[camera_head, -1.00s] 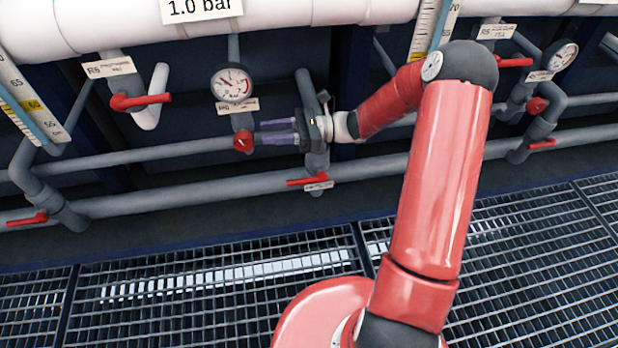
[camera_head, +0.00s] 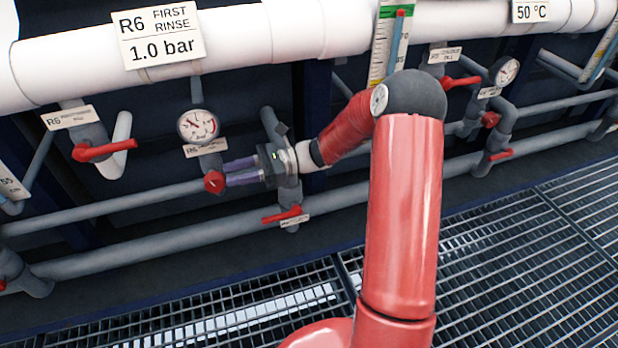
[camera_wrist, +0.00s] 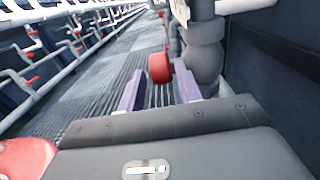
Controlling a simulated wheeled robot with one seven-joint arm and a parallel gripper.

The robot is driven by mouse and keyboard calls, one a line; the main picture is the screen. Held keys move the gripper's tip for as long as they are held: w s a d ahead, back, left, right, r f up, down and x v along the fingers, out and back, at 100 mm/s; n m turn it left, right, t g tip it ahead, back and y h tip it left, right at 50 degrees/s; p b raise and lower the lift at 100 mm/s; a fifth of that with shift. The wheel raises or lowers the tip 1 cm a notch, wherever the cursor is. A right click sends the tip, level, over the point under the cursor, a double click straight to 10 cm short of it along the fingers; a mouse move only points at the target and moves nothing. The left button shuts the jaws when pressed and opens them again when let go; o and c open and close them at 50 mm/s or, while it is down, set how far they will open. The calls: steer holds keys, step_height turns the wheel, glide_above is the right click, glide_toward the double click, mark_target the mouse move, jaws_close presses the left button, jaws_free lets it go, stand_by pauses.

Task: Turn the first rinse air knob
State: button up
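The first rinse air knob is a small round red knob (camera_head: 214,182) on the grey pipe below a pressure gauge (camera_head: 197,126). The sign above (camera_head: 160,35) reads R6 FIRST RINSE 1.0 bar. My gripper (camera_head: 226,173) points left at the knob from its right side, with its purple fingers apart. In the wrist view the knob (camera_wrist: 160,68) shows between and just ahead of the two fingertips (camera_wrist: 159,70). A gap shows on each side of it. I cannot tell whether the fingertips reach around its rim.
A red lever valve (camera_head: 95,152) is to the left, and another (camera_head: 282,215) sits just below my gripper. Grey pipes (camera_head: 150,245) run along the rack. A white pipe (camera_head: 290,35) runs above. Metal grating (camera_head: 520,240) covers the open floor in front.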

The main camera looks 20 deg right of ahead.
steer(key=shift+d, duration=1.1)
steer(key=s+a+r+n+g+h+p, duration=0.1)
steer(key=s+r+n+h+p, duration=0.1)
steer(key=s+r+n+h, duration=0.4)
steer(key=s+a+r+n+g+h+p, duration=0.1)
steer(key=s+r+n+h+p, duration=0.2)
steer(key=s, duration=0.4)
steer(key=s+d+r+n+t+h+p, duration=0.3)
steer(key=s+d+r+n+t+h, duration=0.2)
steer(key=s, duration=0.6)
steer(key=shift+s+d+r+n+h, duration=0.15)
steer(key=shift+d+r+n+h, duration=1.15)
steer(key=shift+d+r+h, duration=0.25)
steer(key=shift+a, duration=0.1)
steer(key=m+g+y+p, duration=0.3)
steer(key=m+y, duration=1)
steer(key=m, duration=0.4)
glide_toward(219, 175)
steer(key=x, duration=1.1)
steer(key=shift+a+f, duration=0.15)
steer(key=shift+a, duration=0.05)
